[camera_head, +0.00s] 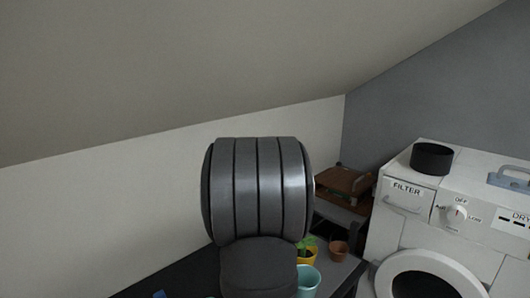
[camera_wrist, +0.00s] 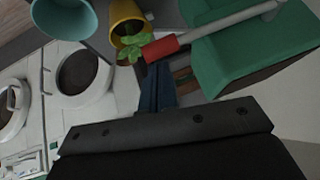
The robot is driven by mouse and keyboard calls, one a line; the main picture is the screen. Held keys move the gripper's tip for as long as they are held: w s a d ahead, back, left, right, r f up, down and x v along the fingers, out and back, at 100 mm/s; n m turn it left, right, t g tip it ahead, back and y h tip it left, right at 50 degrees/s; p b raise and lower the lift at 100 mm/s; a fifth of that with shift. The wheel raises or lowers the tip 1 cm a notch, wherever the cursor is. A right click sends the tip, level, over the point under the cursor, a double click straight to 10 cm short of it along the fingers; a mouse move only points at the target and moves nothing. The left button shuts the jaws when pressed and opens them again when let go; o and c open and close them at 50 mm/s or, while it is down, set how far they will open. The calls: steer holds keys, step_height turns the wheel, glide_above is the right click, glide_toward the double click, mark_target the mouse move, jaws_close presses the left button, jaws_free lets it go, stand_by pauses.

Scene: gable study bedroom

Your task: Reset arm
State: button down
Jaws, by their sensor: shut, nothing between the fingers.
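My gripper (camera_wrist: 160,70) shows in the wrist view, its dark narrow fingers together in the middle above the black gripper body. The fingers are shut with nothing seen between them. They point towards a yellow pot (camera_wrist: 126,22) with a green plant and the red end (camera_wrist: 161,48) of a grey rod; I cannot tell whether they touch anything. In the head view my large grey arm joint (camera_head: 258,190) fills the centre, and the gripper is not seen there.
A white dryer (camera_head: 405,235) with a black pot (camera_head: 431,158) on top is at the right. A green object (camera_wrist: 240,55) lies at the wrist view's upper right. A sloped ceiling (camera_head: 180,70) hangs above.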

steer(key=shift+w+a+r+g+h, duration=0.2)
steer(key=shift+w+r+g+h, duration=0.15)
steer(key=shift+r, duration=0.2)
steer(key=shift+w+a+r+g+h, duration=0.15)
steer(key=shift+w+r+g+h, duration=0.15)
steer(key=shift+r, duration=0.25)
steer(key=shift+w+d+r+v, duration=0.1)
steer(key=shift+w+v, duration=0.05)
steer(key=shift+v, duration=0.8)
steer(key=shift+w+d+r+v, duration=0.1)
steer(key=shift+v, duration=0.8)
steer(key=shift+w+d+r+v, duration=0.1)
steer(key=shift+w+v, duration=0.05)
steer(key=shift+v, duration=0.8)
steer(key=shift+f, duration=0.1)
